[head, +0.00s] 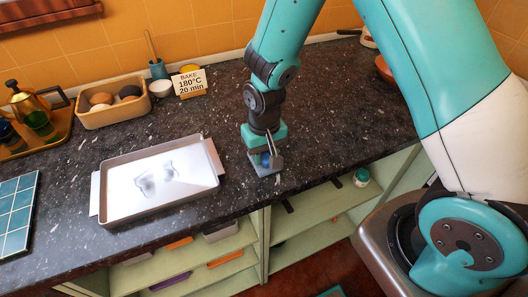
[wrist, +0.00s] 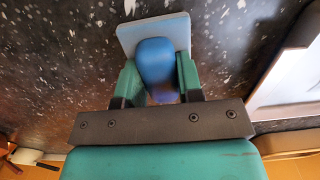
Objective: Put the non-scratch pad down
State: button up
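The non-scratch pad has a pale grey-blue flat base (wrist: 153,30) and a rounded blue grip (wrist: 155,62). My gripper (wrist: 157,85) is shut on the blue grip, with a green finger on each side. In the head view, my gripper (head: 264,154) points down over the dark speckled counter (head: 318,130), close to its front edge. The pad's pale base (head: 262,170) shows below the fingers, flat and at or just above the counter; I cannot tell if it touches.
A metal baking tray (head: 120,218) with two greyish marks lies left of my gripper. Behind are a wooden box of eggs (head: 112,116), a bake sign (head: 190,82) and a brass pot (head: 38,117). Blue tiles (head: 17,215) lie far left. Counter right of my gripper is clear. Open shelves (head: 318,212) are below.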

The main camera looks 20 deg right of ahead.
jog(key=o, duration=0.3)
jog(key=shift+o, duration=0.2)
notch_tip(320, 180, up, 12)
jog(key=b, duration=0.1)
jog(key=s+a+r+n+y, duration=0.2)
jog(key=s+r, duration=0.3)
jog(key=s, duration=0.4)
jog(key=s+a+r+n+y, duration=0.2)
jog(key=s+r+n, duration=0.3)
jog(key=s, duration=0.4)
jog(key=shift+s+a+r, duration=0.3)
jog(key=shift+a+r, duration=0.05)
jog(key=shift+r, duration=0.15)
